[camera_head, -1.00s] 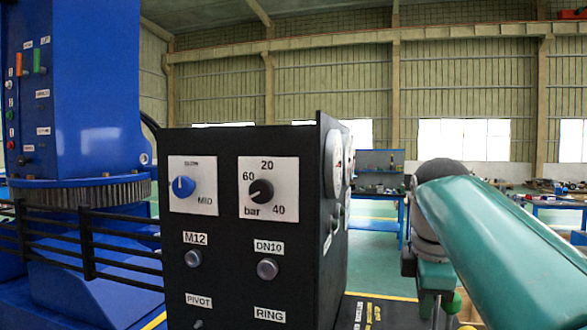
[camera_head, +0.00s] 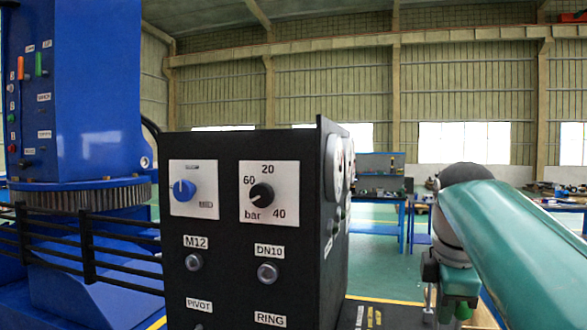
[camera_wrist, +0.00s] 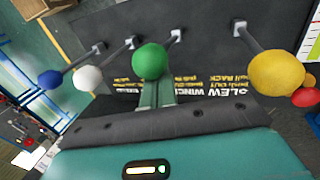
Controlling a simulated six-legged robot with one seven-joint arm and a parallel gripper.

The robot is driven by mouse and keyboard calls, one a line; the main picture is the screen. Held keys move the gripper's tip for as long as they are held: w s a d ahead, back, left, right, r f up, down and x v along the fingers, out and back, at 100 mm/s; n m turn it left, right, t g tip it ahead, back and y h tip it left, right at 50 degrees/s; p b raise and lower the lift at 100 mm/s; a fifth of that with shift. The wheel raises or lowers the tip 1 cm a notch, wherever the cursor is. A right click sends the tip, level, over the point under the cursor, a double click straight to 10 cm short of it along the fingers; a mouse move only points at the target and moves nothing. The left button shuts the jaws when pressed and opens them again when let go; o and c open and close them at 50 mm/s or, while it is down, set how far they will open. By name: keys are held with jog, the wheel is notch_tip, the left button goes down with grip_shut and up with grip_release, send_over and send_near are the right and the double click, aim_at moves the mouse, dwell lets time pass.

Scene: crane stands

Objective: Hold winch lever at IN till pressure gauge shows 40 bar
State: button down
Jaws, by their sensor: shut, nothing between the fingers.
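My gripper (camera_wrist: 156,93) shows in the wrist view as narrow green fingers, shut and empty, just below the green ball knob (camera_wrist: 150,61); I cannot tell whether they touch. A row of levers also has blue (camera_wrist: 50,79), white (camera_wrist: 87,78), yellow (camera_wrist: 276,75) and red (camera_wrist: 305,97) knobs. The lettering "SLEW WINC…" (camera_wrist: 262,106) is partly hidden by my wrist; which knob is the winch lever is unclear. In the head view, a round gauge (camera_head: 334,163) on the black box's side is edge-on and unreadable.
The black box (camera_head: 225,230) has a front dial knob (camera_head: 261,194) marked 20, 40, 60 bar and a blue knob (camera_head: 184,190). A blue column (camera_head: 95,120) stands left behind black rails (camera_head: 110,245). Workbenches (camera_head: 385,205) stand behind, with open green floor between.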

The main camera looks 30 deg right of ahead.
notch_tip(320, 180, up, 10)
jog(key=w+a, duration=0.2)
jog(key=shift+w+a, duration=0.2)
jog(key=shift+w, duration=0.15)
dwell(0.5)
dwell(0.4)
